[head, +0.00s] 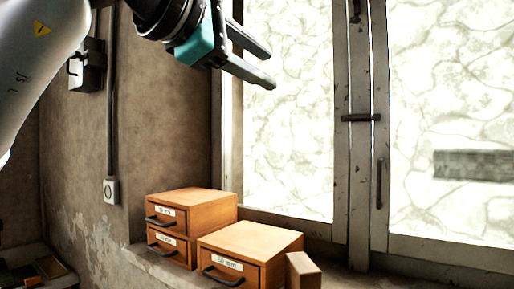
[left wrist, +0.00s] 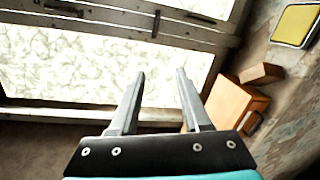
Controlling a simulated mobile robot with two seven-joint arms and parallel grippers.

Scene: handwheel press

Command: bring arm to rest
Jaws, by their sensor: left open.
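My left gripper (head: 262,62) is raised at the top of the head view, in front of the window. Its two dark fingers stand apart with nothing between them. In the left wrist view its fingers (left wrist: 159,78) also show open and empty, with the window behind them. It touches nothing that I can see. My right gripper is not in either view.
Wooden drawer boxes (head: 250,242) stand on the sill below my left gripper, with a small wooden block (head: 302,270) beside them. The window frame (head: 358,150) has a dark latch. A wall switch (head: 111,191) is at left. A yellow pad (left wrist: 295,25) shows in the wrist view.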

